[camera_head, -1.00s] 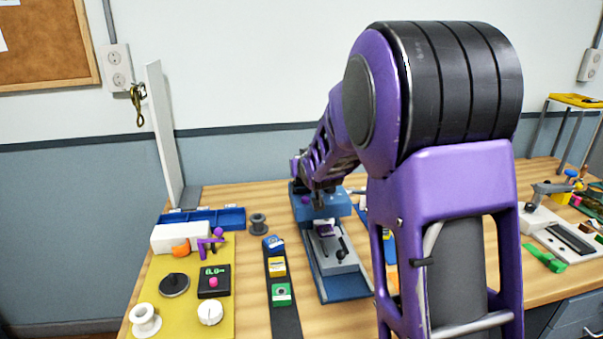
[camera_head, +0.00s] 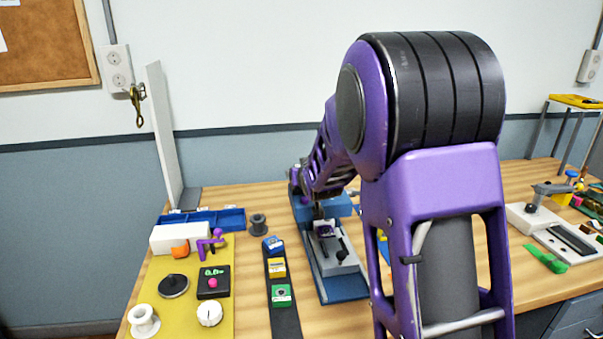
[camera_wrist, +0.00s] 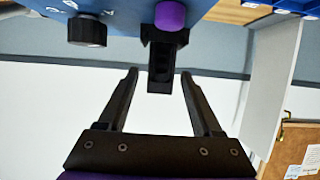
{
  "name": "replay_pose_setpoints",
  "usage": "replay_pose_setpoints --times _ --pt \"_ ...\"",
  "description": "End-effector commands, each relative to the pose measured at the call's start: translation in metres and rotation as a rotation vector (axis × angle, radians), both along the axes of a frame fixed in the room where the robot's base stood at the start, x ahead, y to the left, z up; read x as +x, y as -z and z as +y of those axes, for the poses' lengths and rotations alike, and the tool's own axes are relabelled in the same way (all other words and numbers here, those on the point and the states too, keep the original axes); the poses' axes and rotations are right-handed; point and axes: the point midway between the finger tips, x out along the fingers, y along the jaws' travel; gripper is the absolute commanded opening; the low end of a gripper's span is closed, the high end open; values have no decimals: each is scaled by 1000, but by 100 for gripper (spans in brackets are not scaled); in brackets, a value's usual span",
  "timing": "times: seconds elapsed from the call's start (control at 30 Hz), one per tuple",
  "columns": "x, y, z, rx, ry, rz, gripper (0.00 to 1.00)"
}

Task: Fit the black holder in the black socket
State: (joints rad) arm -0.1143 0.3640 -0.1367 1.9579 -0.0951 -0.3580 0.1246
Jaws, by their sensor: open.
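My gripper (camera_wrist: 160,78) is open in the wrist view, with one dark finger on each side of a black part. This black part (camera_wrist: 161,72) juts out of a blue body beside a purple round piece (camera_wrist: 170,15). Gaps show between it and both fingers. It may be the black holder, the socket, or both together; I cannot tell which. In the head view my gripper is small and mostly hidden by my arm, over the blue press (camera_head: 345,288).
A dark strip with blue, yellow and green blocks (camera_head: 281,295) lies left of the press. A yellow mat (camera_head: 190,318) holds several small parts. A black spool (camera_head: 258,224) stands near the blue tray (camera_head: 215,218). A white panel (camera_head: 163,130) rises at the back left.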

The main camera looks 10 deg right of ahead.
Motion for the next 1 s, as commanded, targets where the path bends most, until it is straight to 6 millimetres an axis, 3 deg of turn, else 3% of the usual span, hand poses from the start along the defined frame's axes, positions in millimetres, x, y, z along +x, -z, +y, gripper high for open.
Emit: replay_pose_setpoints --times 0.17,0.7,1.0 --pt "-8 -6 0 0 0 0 67" --pt "-96 -44 0 1 0 -1 67" --pt "-111 -49 0 0 0 -1 67"
